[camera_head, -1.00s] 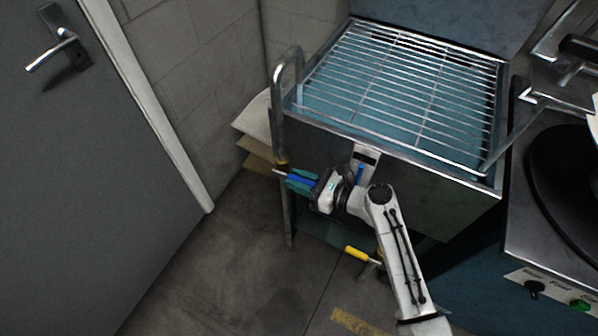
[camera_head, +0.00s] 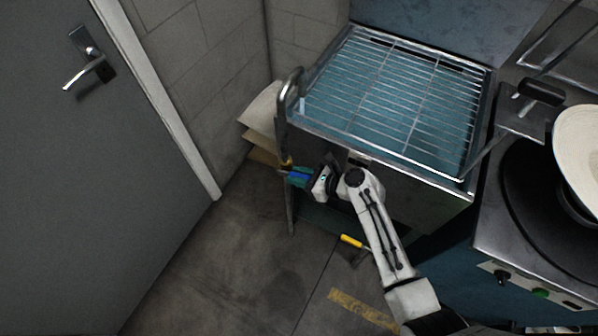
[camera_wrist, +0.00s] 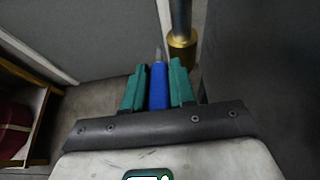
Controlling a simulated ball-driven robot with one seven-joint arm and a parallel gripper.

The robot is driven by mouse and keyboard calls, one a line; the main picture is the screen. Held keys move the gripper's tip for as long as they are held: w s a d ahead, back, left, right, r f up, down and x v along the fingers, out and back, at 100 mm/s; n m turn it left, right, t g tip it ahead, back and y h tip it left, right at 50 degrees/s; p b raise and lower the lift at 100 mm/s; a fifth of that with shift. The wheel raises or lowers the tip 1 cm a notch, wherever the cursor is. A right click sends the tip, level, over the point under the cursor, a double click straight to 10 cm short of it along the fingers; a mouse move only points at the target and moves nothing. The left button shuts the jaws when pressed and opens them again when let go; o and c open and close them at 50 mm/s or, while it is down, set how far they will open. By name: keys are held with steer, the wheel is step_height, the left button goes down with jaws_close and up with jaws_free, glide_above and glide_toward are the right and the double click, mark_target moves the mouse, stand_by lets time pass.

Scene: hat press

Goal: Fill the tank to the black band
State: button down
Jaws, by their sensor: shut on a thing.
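The steel tank (camera_head: 400,185) stands in the middle of the head view, with blue-green water (camera_head: 345,90) under a wire rack (camera_head: 400,75). A curved metal filler pipe (camera_head: 282,105) rises at its left corner, with a brass fitting (camera_head: 286,161) low on it. My gripper (camera_head: 297,177) is shut on a blue lever handle (camera_wrist: 158,87) beside that pipe; the green fingers flank the handle in the wrist view. The gauge plate (camera_head: 360,158) on the tank's front is mostly behind my arm, so the black band and the level there are hidden.
A yellow-handled lever (camera_head: 351,241) sits low under the tank. A hot plate (camera_head: 530,190) with a pale hat (camera_head: 580,150) stands at the right. A grey door (camera_head: 80,180) is at the left. The floor (camera_head: 220,270) before the tank is clear.

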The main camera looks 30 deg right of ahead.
steer(key=c, duration=1)
jaws_free()
steer(key=v, duration=1)
steer(key=shift+s+d+r, duration=0.15)
steer(key=shift+s+d, duration=0.1)
steer(key=shift+s, duration=0.05)
